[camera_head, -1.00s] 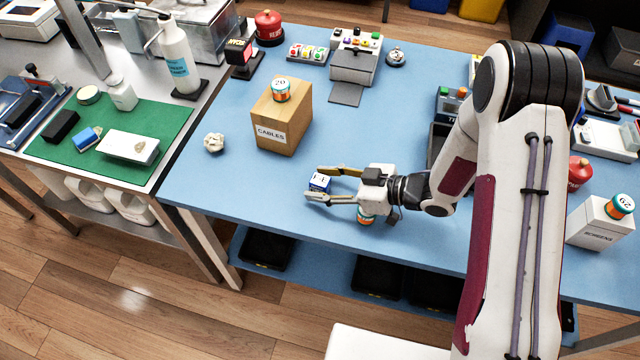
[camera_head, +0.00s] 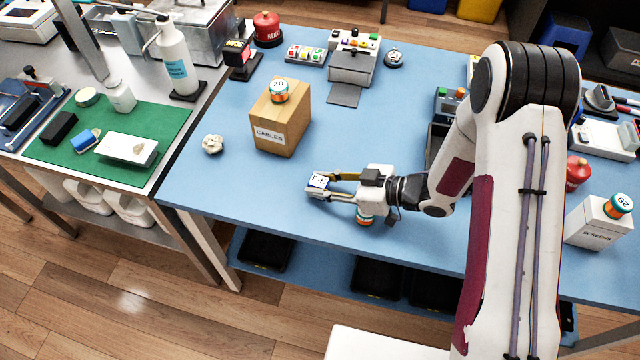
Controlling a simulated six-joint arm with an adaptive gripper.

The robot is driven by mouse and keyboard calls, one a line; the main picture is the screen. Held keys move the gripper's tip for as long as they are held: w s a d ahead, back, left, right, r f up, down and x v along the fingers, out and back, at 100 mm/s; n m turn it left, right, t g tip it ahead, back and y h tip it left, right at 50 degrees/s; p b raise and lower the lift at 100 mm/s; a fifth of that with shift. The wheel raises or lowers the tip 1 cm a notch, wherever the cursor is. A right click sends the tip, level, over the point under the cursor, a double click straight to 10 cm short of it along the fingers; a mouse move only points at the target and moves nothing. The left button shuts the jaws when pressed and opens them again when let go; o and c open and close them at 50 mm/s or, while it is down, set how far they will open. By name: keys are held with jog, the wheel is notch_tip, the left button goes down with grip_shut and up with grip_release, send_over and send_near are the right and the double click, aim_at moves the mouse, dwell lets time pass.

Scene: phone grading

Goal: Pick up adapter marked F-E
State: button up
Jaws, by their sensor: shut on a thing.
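The adapter (camera_head: 319,180) is a small block with a white top bearing dark marking and blue sides; the letters are too small to read fully. It is on or just above the blue table, left of my arm. My gripper (camera_head: 318,185) reaches in from the right, and its two fingers are shut on the adapter, one on the far side and one on the near side. I cannot tell whether the adapter touches the table.
A wooden box labelled CABLES (camera_head: 282,118) with a round tin (camera_head: 278,91) on top stands behind the gripper. Another round tin (camera_head: 364,217) is close below my wrist. A crumpled pale ball (camera_head: 212,144) lies left.

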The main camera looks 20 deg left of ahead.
aim_at(322, 182)
jog(key=shift+r, duration=0.15)
jog(key=shift+r, duration=4.85)
